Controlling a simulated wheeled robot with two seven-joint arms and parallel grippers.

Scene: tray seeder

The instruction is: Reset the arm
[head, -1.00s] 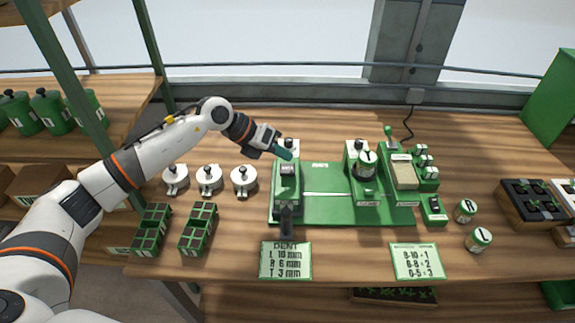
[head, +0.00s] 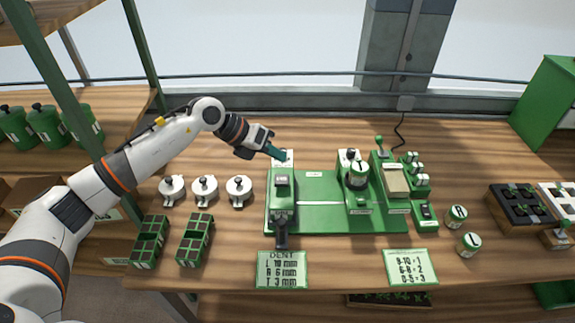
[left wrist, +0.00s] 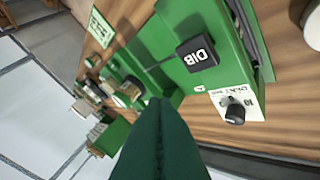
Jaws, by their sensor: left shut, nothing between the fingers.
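My left gripper (head: 277,153) is shut and empty. In the head view it hangs above the back left corner of the green seeder machine (head: 320,216), beside the white dial plate at the dibber unit's back. Its green fingertips (left wrist: 160,140) fill the lower middle of the left wrist view. The dibber unit (head: 282,195) stands on the machine's left side; its black button marked DIB (left wrist: 197,54) and its dial knob (left wrist: 236,112) show in the left wrist view. My right gripper is not in view.
Three white round lidded pots (head: 205,190) stand left of the machine, with two green cell trays (head: 195,240) in front. A DENT card (head: 282,270) and a number card (head: 411,267) lie at the front edge. Labelled jars (head: 468,243) and seedling trays (head: 520,207) stand at the right.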

